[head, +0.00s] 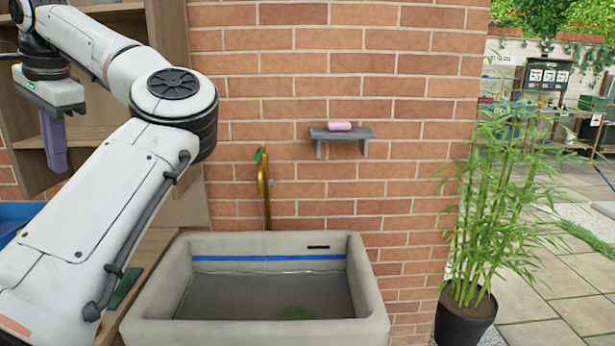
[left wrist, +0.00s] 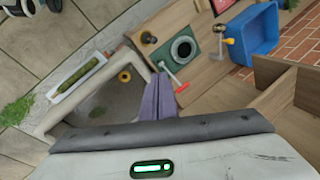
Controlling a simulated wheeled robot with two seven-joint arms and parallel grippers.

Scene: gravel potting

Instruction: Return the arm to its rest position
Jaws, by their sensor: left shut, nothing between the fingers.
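My left arm reaches in from the left of the head view and bends back at a raised elbow. My left gripper (head: 55,165) hangs at the upper left, pointing down, in front of the wooden shelf (head: 170,60). Its purple fingers are together with nothing between them. In the left wrist view the closed fingers (left wrist: 160,98) point toward the bench (left wrist: 205,70) beside the sink, apart from the things on it. My right gripper is in neither view.
The sink (head: 372,295) stands against the brick wall below a brass tap (head: 263,190). A small shelf (head: 342,134) holds a pink bar (head: 339,126). A potted bamboo (head: 467,315) stands right.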

